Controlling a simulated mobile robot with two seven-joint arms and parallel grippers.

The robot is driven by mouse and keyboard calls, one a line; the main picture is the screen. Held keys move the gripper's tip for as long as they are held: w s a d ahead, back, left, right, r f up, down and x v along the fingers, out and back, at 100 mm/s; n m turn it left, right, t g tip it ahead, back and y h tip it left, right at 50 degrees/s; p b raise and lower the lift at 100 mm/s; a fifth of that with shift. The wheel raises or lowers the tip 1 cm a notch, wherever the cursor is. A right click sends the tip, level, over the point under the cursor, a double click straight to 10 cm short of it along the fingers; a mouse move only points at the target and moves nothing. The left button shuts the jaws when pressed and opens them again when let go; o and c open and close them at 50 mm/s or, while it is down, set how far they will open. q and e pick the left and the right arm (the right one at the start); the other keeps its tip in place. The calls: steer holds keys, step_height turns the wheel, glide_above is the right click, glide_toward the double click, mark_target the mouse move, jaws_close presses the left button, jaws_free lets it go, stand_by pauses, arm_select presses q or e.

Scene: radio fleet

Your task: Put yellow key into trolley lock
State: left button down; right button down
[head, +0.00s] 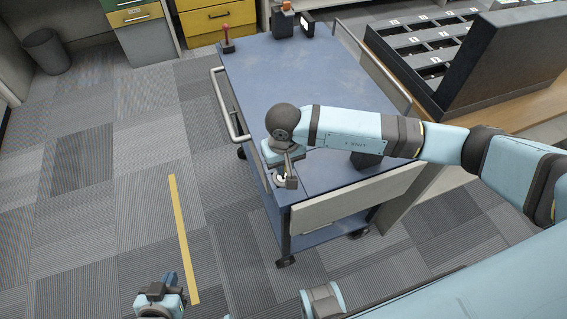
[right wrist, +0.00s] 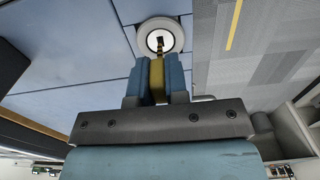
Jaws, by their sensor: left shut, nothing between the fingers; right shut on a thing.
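The blue trolley (head: 300,75) stands in the middle of the head view. In the head view my right gripper (head: 287,176) is over that corner and hides much of the lock. My left gripper (head: 160,299) is shut and empty over the floor.
A red-handled thing (head: 227,40), an orange-topped block (head: 282,20) and a dark device (head: 307,25) stand at the trolley's far end. A metal handle rail (head: 219,105) runs along its left. A dark compartment case (head: 440,50) sits on a counter at right.

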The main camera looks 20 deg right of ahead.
steer(key=shift+f, duration=0.25)
steer(key=shift+f+b, duration=0.3)
steer(key=shift+b, duration=0.2)
steer(key=shift+f+b, duration=0.95)
steer(key=shift+f+b, duration=0.65)
steer(key=c, duration=1.1)
jaws_free()
steer(key=shift+o, duration=0.2)
